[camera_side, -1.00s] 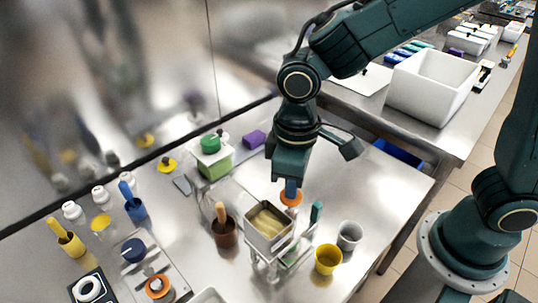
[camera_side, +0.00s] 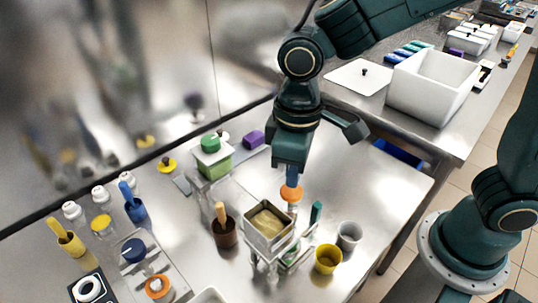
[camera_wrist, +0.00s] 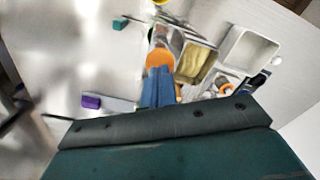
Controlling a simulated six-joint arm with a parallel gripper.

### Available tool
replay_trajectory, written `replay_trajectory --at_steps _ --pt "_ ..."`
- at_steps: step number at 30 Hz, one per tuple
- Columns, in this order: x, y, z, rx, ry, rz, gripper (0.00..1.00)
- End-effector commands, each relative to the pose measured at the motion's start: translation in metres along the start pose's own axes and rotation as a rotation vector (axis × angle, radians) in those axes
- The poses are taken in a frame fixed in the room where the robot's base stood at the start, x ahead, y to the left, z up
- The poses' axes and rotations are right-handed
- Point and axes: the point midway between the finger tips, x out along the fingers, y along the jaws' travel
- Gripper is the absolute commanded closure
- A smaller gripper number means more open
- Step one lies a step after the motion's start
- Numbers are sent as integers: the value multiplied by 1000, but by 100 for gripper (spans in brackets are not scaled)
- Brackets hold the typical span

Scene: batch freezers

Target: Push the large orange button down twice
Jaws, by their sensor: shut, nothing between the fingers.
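The large orange button (camera_side: 291,194) is a round cap on a stand beside a square metal bin of pale yellow contents (camera_side: 268,222). My gripper (camera_side: 291,184) points straight down over the button, its blue fingers shut together with nothing between them. The fingertips are at the button's top; I cannot tell whether they touch it or are just above. In the wrist view the orange button (camera_wrist: 160,57) shows just beyond the blue fingertips (camera_wrist: 158,76), which hide part of it.
A brown cup with a wooden-handled tool (camera_side: 225,232) stands left of the bin. A yellow cup (camera_side: 327,259) and a grey cup (camera_side: 348,236) stand to the right. A green container (camera_side: 213,160) is behind. A smaller orange-topped item (camera_side: 157,286) sits at front left.

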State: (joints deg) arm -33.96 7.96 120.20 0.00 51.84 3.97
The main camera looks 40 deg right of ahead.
Motion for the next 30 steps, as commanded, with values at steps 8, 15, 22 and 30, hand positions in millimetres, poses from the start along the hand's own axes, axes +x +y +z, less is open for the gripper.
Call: replay_trajectory --at_steps 8,15,22,30 --pt "0 0 0 0 0 0 100" --pt "0 0 0 0 0 0 100" --pt "4 0 0 0 -2 0 100" --pt "11 0 0 0 -1 0 100"
